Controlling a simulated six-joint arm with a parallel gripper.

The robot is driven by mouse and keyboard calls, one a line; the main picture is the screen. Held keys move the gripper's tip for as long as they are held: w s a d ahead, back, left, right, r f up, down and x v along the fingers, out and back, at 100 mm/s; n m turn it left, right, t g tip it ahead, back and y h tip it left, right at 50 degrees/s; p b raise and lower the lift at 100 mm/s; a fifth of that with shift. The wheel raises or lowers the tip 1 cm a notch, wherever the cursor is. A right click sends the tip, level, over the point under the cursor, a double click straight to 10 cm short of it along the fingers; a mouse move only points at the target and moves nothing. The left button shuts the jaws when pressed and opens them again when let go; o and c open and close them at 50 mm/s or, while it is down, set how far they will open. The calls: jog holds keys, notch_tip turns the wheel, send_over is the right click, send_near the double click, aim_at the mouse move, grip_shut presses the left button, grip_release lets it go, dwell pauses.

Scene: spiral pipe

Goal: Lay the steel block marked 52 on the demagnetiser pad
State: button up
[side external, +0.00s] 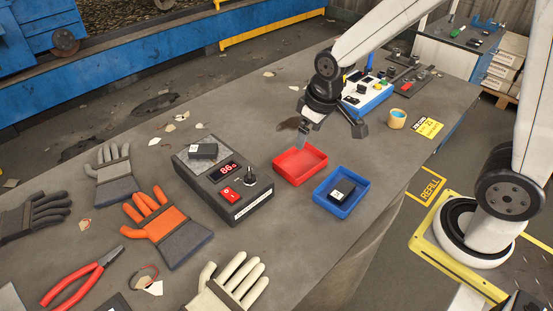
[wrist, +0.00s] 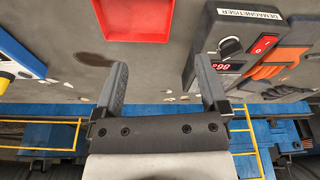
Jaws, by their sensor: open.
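The demagnetiser (side external: 232,208) is a dark grey box with a red display, a knob and a red switch; part of it also shows in the wrist view (wrist: 203,52). A dark block (side external: 203,151) lies on its pale pad, the marking too small to read. Another dark block with a white label (side external: 342,189) lies in the blue tray (side external: 322,197); its number is also unreadable. I cannot tell which block is 52. My gripper (side external: 331,130) is open and empty above the table, behind the red tray; its spread fingers show in the wrist view (wrist: 161,70).
The red tray (side external: 300,164) looks empty. Gloves (side external: 165,228) and red pliers (side external: 84,276) lie at the left and front. Bare table lies left of my gripper.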

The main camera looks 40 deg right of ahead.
jog(key=s+d+f+m, duration=0.1)
jog(key=s+d+f, duration=0.1)
jog(key=s, duration=0.5)
jog(key=shift+s+m, duration=0.4)
